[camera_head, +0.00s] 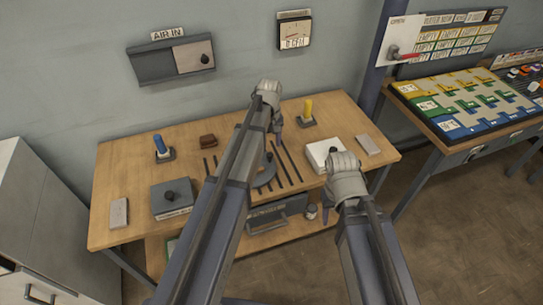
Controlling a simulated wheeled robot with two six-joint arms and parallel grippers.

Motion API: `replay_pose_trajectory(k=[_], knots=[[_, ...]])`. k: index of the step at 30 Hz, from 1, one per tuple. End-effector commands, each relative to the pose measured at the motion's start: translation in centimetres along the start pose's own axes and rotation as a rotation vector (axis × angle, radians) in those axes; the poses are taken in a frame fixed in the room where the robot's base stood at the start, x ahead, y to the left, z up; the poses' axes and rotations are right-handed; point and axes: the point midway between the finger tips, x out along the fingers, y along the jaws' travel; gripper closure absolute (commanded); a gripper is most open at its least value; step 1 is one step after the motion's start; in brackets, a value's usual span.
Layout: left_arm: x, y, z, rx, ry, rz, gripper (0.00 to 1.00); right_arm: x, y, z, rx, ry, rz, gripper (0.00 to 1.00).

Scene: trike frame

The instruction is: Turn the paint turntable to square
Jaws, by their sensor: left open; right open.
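A round dark grey disc, which looks like the paint turntable (264,180), sits near the middle of the wooden workbench (132,175). My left arm crosses in front and hides part of it, so I cannot tell its angle. My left gripper (278,132) is open above the back of the bench, beyond the disc. My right gripper (327,211) is open at the bench's front right, mostly hidden behind its own wrist. Neither gripper visibly touches the disc.
Several thin dark rods (291,163) lie around the disc. A blue-handled item (160,146), a brown block (208,140), a grey box with a knob (172,198), a yellow-handled item (307,112) and a white box (318,152) stand on the bench. A colourful board (470,102) is at right.

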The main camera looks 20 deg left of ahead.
Motion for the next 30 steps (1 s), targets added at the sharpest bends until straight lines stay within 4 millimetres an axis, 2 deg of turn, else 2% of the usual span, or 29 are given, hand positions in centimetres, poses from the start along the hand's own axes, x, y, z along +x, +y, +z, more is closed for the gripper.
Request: replay_pose_trajectory(k=[1, 9, 15, 26, 30], knots=[[1.0, 0.0, 0.0, 0.000, 0.000, 0.000, 0.39, 1.0, -0.1, -0.1, 0.000, 0.000, 0.000, 0.50], [4.5, 0.0, 0.0, 0.001, 0.000, 0.000, 0.39, 4.4, -0.4, -0.3, 0.000, 0.000, 0.000, 0.50], [6.4, 0.0, 0.0, 0.001, 0.000, 0.000, 0.39, 6.3, -0.6, -0.4, 0.000, 0.000, 0.000, 0.50], [6.6, 0.0, 0.0, 0.001, 0.000, 0.000, 0.39, 6.5, -0.6, -0.4, 0.000, 0.000, 0.000, 0.50], [6.6, 0.0, 0.0, 0.001, 0.000, 0.000, 0.54, 6.5, -0.6, -0.4, 0.000, 0.000, 0.000, 0.50]])
